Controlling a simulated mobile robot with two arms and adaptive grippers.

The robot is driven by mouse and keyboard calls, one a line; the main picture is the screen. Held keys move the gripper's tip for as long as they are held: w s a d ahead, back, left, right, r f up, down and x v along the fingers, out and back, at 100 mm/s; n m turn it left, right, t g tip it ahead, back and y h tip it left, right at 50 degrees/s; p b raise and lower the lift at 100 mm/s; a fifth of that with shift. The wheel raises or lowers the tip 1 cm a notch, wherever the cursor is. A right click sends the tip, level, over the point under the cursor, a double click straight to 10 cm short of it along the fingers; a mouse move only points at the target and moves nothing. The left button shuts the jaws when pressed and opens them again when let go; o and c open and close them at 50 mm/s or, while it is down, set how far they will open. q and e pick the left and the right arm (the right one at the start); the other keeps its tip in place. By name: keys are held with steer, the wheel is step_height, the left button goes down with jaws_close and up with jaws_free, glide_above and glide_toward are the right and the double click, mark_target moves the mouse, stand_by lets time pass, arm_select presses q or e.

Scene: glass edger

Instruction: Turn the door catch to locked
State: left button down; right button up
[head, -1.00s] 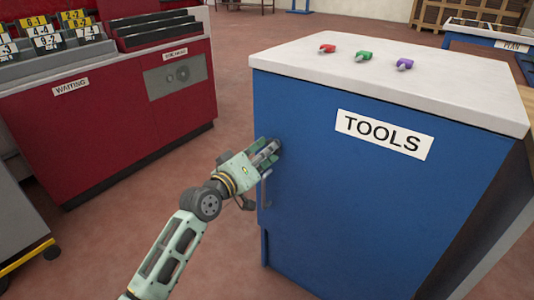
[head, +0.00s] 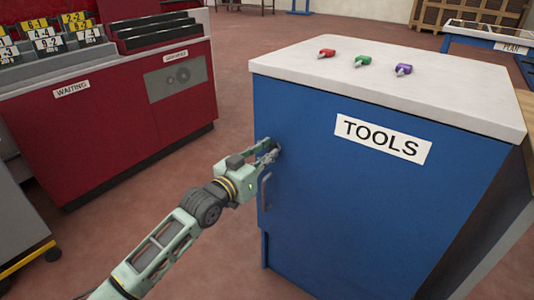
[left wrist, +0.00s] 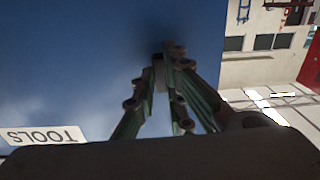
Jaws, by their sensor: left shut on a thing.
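The blue tool cabinet (head: 370,200) has a door with a TOOLS label (head: 381,138) and a vertical grey handle (head: 265,191) near its left edge. The door catch (head: 277,148) is a small dark part above the handle, mostly hidden by my left gripper (head: 271,152). That gripper is shut on the catch. In the left wrist view the fingers (left wrist: 168,62) meet at the blue door face around a small dark piece (left wrist: 158,60). The catch's exact angle cannot be made out. My right gripper is not in view.
Red, green and purple small tools (head: 363,62) lie on the cabinet's white top (head: 440,88). A red cabinet (head: 110,120) with numbered cards and a WAITING label stands at the left. Open reddish floor lies between the two cabinets.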

arm_select(q)
steer(key=shift+m, duration=0.3)
steer(key=c, duration=1.8)
jaws_free()
steer(key=v, duration=1.2)
